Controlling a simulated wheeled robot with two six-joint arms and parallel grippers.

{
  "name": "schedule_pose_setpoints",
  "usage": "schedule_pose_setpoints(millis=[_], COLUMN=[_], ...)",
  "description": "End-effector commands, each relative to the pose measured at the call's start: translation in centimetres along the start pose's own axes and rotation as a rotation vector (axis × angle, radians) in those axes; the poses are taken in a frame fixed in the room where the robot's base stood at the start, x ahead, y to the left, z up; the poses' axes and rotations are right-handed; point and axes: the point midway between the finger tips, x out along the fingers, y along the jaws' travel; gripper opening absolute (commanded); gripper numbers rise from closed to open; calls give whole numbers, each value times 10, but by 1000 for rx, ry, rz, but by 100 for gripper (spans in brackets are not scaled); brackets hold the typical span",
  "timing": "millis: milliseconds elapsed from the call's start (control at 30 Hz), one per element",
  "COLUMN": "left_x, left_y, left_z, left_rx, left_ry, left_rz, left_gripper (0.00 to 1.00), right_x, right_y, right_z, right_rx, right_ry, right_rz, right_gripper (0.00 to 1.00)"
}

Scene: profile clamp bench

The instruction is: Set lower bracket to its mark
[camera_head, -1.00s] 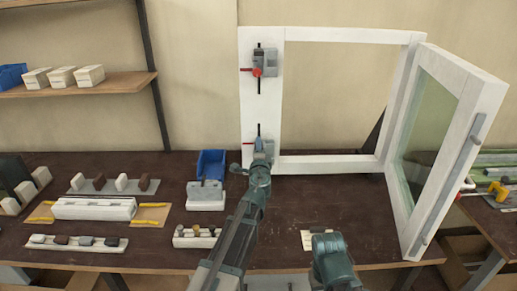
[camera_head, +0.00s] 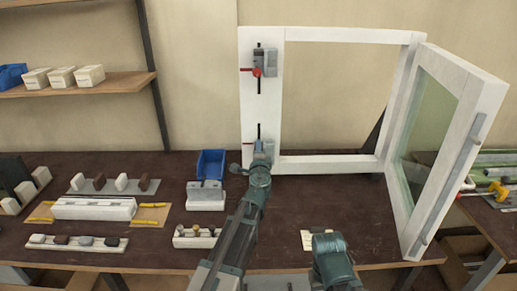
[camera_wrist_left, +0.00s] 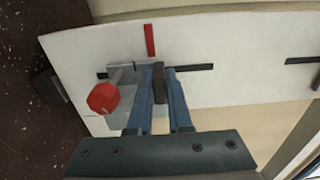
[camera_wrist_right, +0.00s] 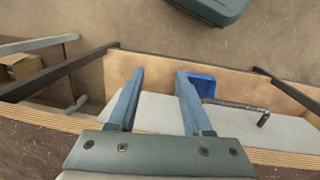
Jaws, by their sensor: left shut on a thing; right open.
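The lower bracket (camera_wrist_left: 125,100) is a grey block with a red knob (camera_wrist_left: 103,97), on the black slot (camera_wrist_left: 195,68) of the white panel. Its red mark (camera_wrist_left: 150,40) lies beside the bracket's slot-side edge, near its upper end. My left gripper (camera_wrist_left: 161,70) is shut on the bracket's dark tab (camera_wrist_left: 160,84). In the head view my left gripper (camera_head: 262,152) hides much of the lower bracket; the red mark (camera_head: 248,143) shows at its left. My right gripper (camera_wrist_right: 155,75) is open and empty, away from the panel.
The upper bracket (camera_head: 268,62) sits on its own slot, its red part close to a mark. The window sash (camera_head: 440,150) stands open at right. A blue bin (camera_head: 211,163) and a grey block on a white base (camera_head: 206,200) stand left of my left arm.

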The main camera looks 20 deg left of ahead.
Motion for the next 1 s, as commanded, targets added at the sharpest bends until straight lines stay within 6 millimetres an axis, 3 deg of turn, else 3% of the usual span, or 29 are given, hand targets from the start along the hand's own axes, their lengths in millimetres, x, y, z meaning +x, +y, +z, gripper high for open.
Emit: schedule_pose_setpoints(millis=[767, 1000], left_x=[0, 0], left_y=[-1, -20], left_z=[0, 0], left_rx=[0, 0], left_ry=[0, 0], left_rz=[0, 0], left_gripper=[0, 0], right_x=[-1, -20], right_y=[0, 2], right_z=[0, 1], right_rx=[0, 0], right_ry=[0, 0], right_rz=[0, 0], right_gripper=[50, 50])
